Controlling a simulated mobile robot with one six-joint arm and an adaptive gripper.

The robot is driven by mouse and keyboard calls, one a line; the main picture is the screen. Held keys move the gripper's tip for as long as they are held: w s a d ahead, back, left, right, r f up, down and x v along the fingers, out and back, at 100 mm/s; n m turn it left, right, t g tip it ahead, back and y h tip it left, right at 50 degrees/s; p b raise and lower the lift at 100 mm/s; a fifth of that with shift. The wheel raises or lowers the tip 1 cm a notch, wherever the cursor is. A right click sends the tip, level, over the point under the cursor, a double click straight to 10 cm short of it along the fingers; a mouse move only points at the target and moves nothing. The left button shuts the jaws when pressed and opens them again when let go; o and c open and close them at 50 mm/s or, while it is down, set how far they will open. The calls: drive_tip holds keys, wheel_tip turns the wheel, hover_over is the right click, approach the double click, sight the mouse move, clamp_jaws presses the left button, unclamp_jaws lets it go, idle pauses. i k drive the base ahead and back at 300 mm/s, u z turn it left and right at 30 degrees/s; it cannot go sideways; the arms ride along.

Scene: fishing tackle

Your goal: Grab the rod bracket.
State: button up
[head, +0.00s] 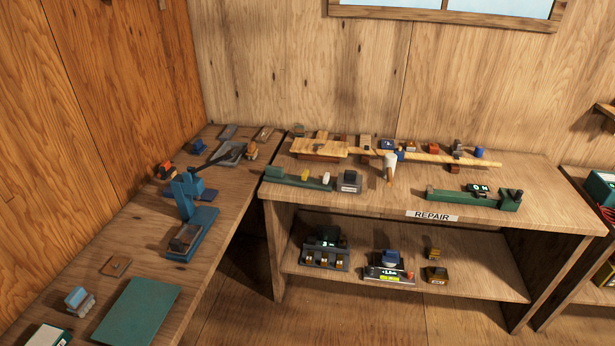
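I cannot tell for sure which piece is the rod bracket. A long green holder with raised ends (445,197) lies at the front right of the bench marked REPAIR. A similar green holder (298,180) lies at the bench's front left, beside a grey block (349,182). A long, light wooden piece (425,155) lies along the back of the bench, with several small blocks around it. A blue stand (190,215) stands on the left bench. My gripper is not in view.
The REPAIR bench (380,203) has a lower shelf (465,285) with a dark tray (325,258) and small devices. The left bench (150,245) holds a green mat (137,310) near its front. Wooden walls close off the left and back. Another shelf unit stands at the right edge.

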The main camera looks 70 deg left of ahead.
sight(274, 174)
drive_tip(key=i, duration=2.45)
drive_tip(key=u, duration=3.1)
